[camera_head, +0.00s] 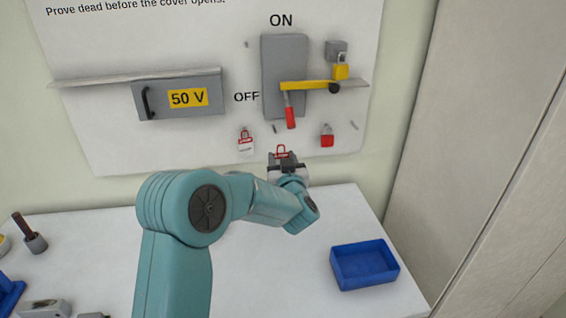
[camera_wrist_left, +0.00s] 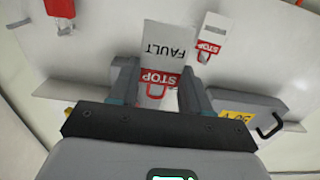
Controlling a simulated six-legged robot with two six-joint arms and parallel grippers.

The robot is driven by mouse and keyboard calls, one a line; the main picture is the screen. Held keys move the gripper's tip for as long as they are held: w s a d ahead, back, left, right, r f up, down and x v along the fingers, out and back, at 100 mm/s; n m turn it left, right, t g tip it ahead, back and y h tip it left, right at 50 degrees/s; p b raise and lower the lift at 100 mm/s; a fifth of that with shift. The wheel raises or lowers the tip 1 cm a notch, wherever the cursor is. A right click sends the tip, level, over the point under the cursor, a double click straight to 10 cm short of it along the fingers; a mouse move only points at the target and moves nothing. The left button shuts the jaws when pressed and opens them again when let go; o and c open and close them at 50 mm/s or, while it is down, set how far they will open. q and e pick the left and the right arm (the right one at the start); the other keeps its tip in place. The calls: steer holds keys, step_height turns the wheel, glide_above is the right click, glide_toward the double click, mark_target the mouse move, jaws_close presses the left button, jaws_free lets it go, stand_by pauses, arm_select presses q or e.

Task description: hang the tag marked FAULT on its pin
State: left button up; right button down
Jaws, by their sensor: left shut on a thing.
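The FAULT tag (camera_wrist_left: 164,42) is white with a red STOP band and a red loop. It sits between the fingers of my left gripper (camera_wrist_left: 163,85), which is shut on it; its lettering is upside down in the left wrist view. In the head view my left gripper (camera_head: 284,165) is in front of the board's lower edge, with the tag's red loop (camera_head: 281,151) showing above it. A bare pin (camera_head: 275,128) is on the board just above. Another STOP tag (camera_head: 246,141) hangs to the left, also in the wrist view (camera_wrist_left: 211,35). My right gripper is not visible.
A red padlock (camera_head: 327,136) hangs right of the gripper. Above are a grey switch with a red handle (camera_head: 290,117), a yellow bar (camera_head: 305,86) and a yellow padlock (camera_head: 341,71). The 50 V box (camera_head: 188,97) is left. A blue tray (camera_head: 364,265) stands on the white table.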

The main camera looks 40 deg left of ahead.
mark_target(281, 156)
arm_select(q)
steer(key=shift+p+x, duration=0.75)
steer(key=shift+x, duration=1.65)
steer(key=shift+p+x, duration=1.3)
steer(key=shift+x, duration=2.05)
steer(key=shift+r+b+v, duration=0.15)
steer(key=shift+b+v, duration=0.35)
steer(key=shift+v, duration=1.75)
steer(key=shift+r+b+v, duration=0.2)
steer(key=shift+b+v, duration=0.25)
steer(key=shift+v, duration=1.8)
steer(key=shift+a, duration=0.1)
